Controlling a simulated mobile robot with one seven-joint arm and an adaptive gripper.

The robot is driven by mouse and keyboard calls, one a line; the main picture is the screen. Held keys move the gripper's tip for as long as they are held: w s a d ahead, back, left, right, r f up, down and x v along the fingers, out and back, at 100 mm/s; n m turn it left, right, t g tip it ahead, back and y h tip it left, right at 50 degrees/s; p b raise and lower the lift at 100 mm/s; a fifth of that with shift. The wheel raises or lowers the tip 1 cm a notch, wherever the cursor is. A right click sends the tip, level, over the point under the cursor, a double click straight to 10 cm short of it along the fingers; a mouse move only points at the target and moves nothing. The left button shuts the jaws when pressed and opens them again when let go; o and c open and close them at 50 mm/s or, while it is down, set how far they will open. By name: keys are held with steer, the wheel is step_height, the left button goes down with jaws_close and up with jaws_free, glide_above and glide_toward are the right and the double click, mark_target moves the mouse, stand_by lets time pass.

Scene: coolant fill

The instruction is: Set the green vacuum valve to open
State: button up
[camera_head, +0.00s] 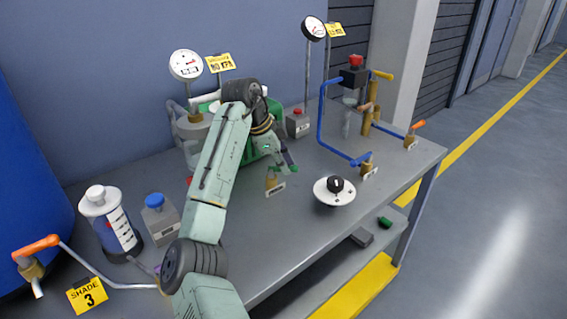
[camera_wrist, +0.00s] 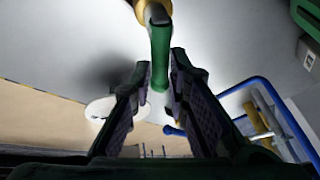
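The green vacuum valve shows in the wrist view as a green handle (camera_wrist: 160,58) on a brass and grey fitting. In the head view its brass body (camera_head: 271,180) stands on the bench with a small label in front, and its handle is largely hidden by my gripper (camera_head: 287,163). In the wrist view my gripper (camera_wrist: 162,70) is open, with one dark finger on each side of the handle. The handle lies between the fingertips with narrow gaps, and I cannot tell whether either finger touches it.
A white round dial with a black knob (camera_head: 335,186) sits right of the valve. Blue piping (camera_head: 345,152) with brass valves stands further right. A green container (camera_head: 262,150) and gauges are behind my arm. A blue-capped bottle (camera_head: 158,215) is at left. The bench front (camera_head: 290,235) is clear.

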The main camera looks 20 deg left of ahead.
steer(key=o, duration=0.4)
steer(key=shift+o, duration=0.2)
steer(key=v, duration=0.7)
steer(key=shift+r, duration=0.25)
steer(key=shift+a, duration=0.1)
